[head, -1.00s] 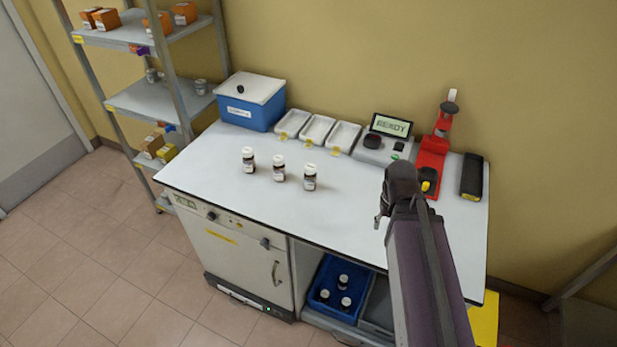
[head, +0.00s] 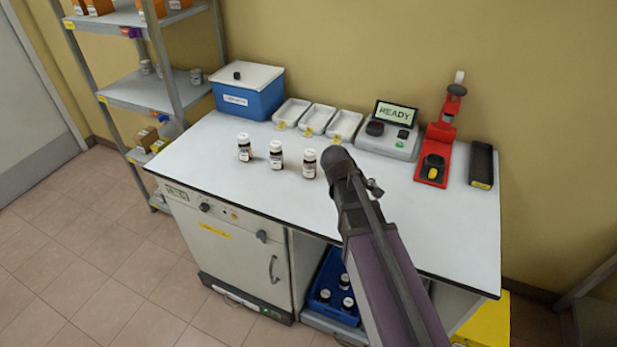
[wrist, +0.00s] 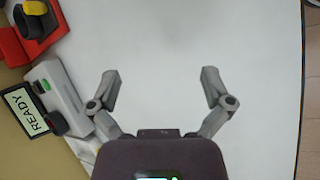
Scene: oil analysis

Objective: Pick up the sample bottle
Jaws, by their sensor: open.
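Three small dark sample bottles with white caps and labels stand upright in a row on the white bench top: the left bottle (head: 244,152), the middle bottle (head: 276,158) and the right bottle (head: 309,166). My gripper (wrist: 160,76) is open and empty in the wrist view, with only bare white bench top between and beyond its fingers. In the head view my arm's end is above the bench, just right of the right bottle. Its fingers are mostly hidden there. No bottle shows in the wrist view.
Behind the bottles are a blue box (head: 248,103) with a white lid and several white trays (head: 317,118). A device reading READY (head: 390,140), a red press (head: 440,135) and a black case (head: 481,163) stand right. A blue crate (head: 320,310) of bottles sits below.

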